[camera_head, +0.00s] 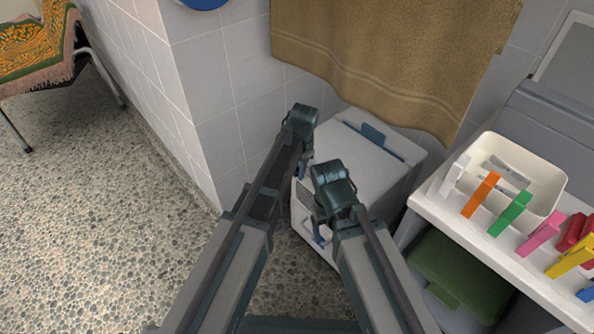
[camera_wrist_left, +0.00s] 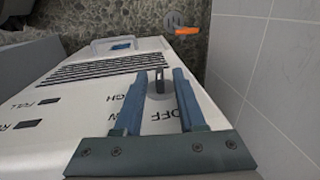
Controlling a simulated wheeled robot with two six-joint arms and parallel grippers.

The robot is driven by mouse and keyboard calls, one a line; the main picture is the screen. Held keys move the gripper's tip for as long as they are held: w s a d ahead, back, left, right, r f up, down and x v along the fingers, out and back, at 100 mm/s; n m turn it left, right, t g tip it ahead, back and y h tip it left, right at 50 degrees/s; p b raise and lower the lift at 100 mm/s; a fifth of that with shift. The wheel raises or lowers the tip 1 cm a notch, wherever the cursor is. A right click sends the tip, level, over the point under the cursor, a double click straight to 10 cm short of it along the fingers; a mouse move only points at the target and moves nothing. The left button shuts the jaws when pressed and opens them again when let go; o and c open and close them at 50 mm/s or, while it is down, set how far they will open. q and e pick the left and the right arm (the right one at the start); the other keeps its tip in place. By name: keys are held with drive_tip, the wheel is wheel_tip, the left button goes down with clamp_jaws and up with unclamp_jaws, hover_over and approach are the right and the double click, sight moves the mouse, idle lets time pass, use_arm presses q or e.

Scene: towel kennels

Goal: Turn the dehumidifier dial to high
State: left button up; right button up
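The dehumidifier (camera_head: 362,160) is a pale box with a blue handle on top, standing in the corner under the towel. In the left wrist view its front panel (camera_wrist_left: 85,105) carries printed words, with OFF, LOW and HIGH around a small grey dial (camera_wrist_left: 159,84). My left gripper (camera_head: 303,170) is at the front of the box, partly hidden by its own wrist. In its wrist view the blue fingers (camera_wrist_left: 162,76) are apart, with the dial between their tips and gaps beside it. The dial's setting is not clear. My right gripper (camera_head: 319,222) is lower by the front; its fingers are mostly hidden.
A tiled wall (camera_head: 205,95) stands close left of the box. A brown towel (camera_head: 385,55) hangs behind it. A white shelf (camera_head: 455,222) with a cream bin (camera_head: 548,203) and coloured clips is at the right. Pebbled floor (camera_head: 90,220) lies open at left.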

use_arm(q)
clamp_jaws()
drive_tip(key=shift+s+f, duration=0.15)
drive_tip(key=shift+d+t+y+b, duration=0.1)
drive_tip(key=shift+t+y+b, duration=0.2)
drive_tip(key=shift+t+y, duration=0.2)
drive_tip(key=shift+o, duration=0.7)
unclamp_jaws()
drive_tip(key=shift+r, duration=0.25)
